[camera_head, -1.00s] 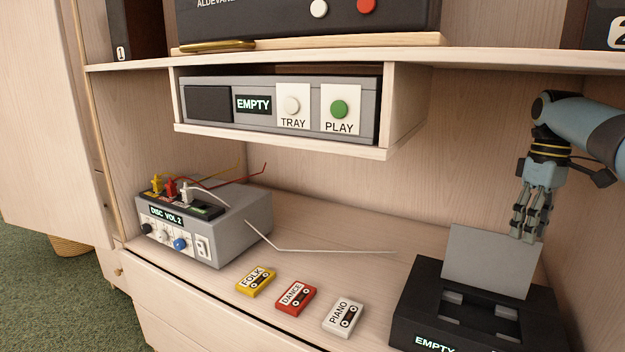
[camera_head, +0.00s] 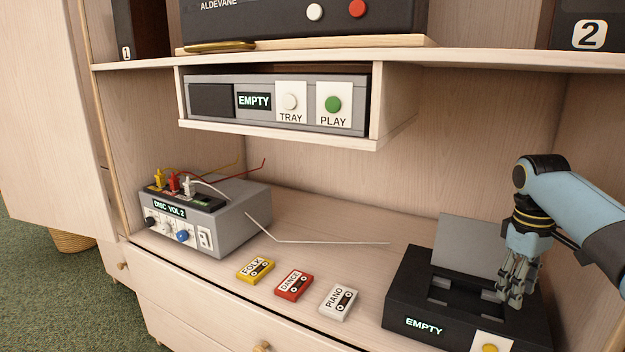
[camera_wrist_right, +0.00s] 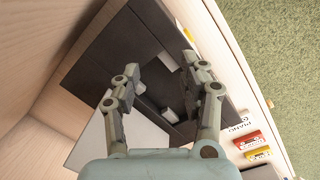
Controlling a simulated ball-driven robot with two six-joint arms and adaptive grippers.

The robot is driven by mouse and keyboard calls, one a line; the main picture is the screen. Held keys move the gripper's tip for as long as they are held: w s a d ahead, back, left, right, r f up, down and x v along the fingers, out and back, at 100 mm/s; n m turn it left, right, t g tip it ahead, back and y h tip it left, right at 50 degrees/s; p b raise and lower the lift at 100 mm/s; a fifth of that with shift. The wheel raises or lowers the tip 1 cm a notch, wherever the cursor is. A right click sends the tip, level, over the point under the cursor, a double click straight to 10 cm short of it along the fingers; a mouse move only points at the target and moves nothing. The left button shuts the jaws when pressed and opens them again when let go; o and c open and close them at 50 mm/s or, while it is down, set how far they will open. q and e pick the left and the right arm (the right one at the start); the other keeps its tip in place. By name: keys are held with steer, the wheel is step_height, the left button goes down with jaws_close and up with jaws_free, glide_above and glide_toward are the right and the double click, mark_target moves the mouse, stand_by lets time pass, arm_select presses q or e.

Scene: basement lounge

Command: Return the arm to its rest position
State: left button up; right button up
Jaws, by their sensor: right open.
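My right gripper (camera_head: 514,292) is open and empty at the right side of the black deck (camera_head: 400,290), low over its right part in the head view. The deck's grey lid (camera_head: 470,245) stands raised, and its display reads EMPTY. In the right wrist view the open fingers (camera_wrist_right: 160,90) spread in front of the deck (camera_wrist_right: 120,50), with nothing between them. The pale lid (camera_wrist_right: 92,145) shows at lower left there. Whether the fingers touch the deck cannot be told. My left gripper is not in view.
Yellow FOLK (camera_head: 255,270), red DANCE (camera_head: 293,285) and white PIANO (camera_head: 337,302) cassettes lie left of the deck. A grey box (camera_head: 215,230) with cables stands further left. The shelf (camera_head: 480,58) and a player (camera_head: 360,90) reading EMPTY are above.

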steer(key=s+a+f+t, duration=0.1)
steer(key=s+a+f, duration=0.3)
steer(key=s, duration=0.4)
steer(key=s+a+f+t, duration=0.1)
steer(key=s+a+f, duration=0.2)
steer(key=s, duration=0.4)
steer(key=s+a+r+m+t, duration=0.1)
steer(key=s+a+r+m, duration=0.2)
steer(key=s, duration=0.6)
steer(key=s+a+r+t, duration=0.1)
steer(key=s+a+r, duration=0.35)
steer(key=s, duration=0.55)
steer(key=s+d+f+g, duration=0.1)
steer(key=d+f, duration=0.1)
steer(key=f, duration=1)
steer(key=s+d+f+g, duration=0.1)
steer(key=f, duration=1.2)
steer(key=s+d+f, duration=0.1)
steer(key=s+f, duration=1.5)
steer(key=s, duration=0.3)
steer(key=shift+s+d+m+g, duration=0.2)
steer(key=shift+d+m+g, duration=0.1)
steer(key=shift+g, duration=0.1)
